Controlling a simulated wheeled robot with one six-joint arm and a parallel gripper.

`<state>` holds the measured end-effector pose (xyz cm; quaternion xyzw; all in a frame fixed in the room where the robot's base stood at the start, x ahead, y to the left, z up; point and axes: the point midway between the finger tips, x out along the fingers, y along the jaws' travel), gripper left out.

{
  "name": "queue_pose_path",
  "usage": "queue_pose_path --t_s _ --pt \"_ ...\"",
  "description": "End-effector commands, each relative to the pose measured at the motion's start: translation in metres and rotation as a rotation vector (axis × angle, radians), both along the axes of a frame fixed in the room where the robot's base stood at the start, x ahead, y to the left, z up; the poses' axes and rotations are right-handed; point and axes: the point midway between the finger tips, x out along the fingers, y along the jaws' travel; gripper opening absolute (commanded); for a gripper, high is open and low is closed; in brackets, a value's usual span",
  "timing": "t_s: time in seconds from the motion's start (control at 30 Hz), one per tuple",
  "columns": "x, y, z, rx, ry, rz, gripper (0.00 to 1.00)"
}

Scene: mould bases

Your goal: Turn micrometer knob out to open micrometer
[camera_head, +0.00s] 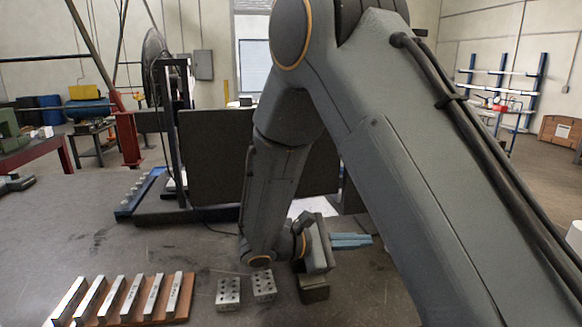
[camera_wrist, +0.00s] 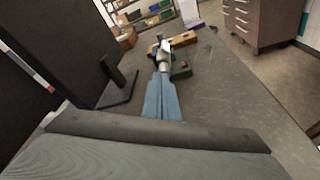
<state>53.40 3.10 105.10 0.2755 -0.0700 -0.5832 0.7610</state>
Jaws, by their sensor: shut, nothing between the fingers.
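My gripper (camera_wrist: 161,76) shows in the wrist view as two long blue fingers lying together, with nothing between them. In the head view the blue fingers (camera_head: 352,241) point right, low over the table. A silver piece (camera_wrist: 163,56), which looks like the micrometer, is just beyond the fingertips in the wrist view. It is small there, and I cannot tell its knob from its frame, or whether the fingertips touch it. A dark green block (camera_wrist: 181,70) is beside it on the right. In the head view I cannot see the micrometer; my arm covers much of that side.
Two drilled metal blocks (camera_head: 228,293) and a wooden rack of steel bars (camera_head: 130,300) are at the front left. A large dark plate (camera_head: 215,150) stands behind my arm. A wooden piece (camera_wrist: 186,37) lies beyond the micrometer. The table on the right is clear.

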Motion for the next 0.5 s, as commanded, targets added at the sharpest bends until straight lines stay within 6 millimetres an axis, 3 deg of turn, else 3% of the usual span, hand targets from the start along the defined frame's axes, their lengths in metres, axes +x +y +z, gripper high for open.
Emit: queue_pose_path --t_s 0.23,0.5 --pt "-0.019 0.003 -0.017 -0.002 0.002 0.001 0.0" --pt "-0.014 -0.023 -0.017 0.0 0.001 -0.002 0.0"
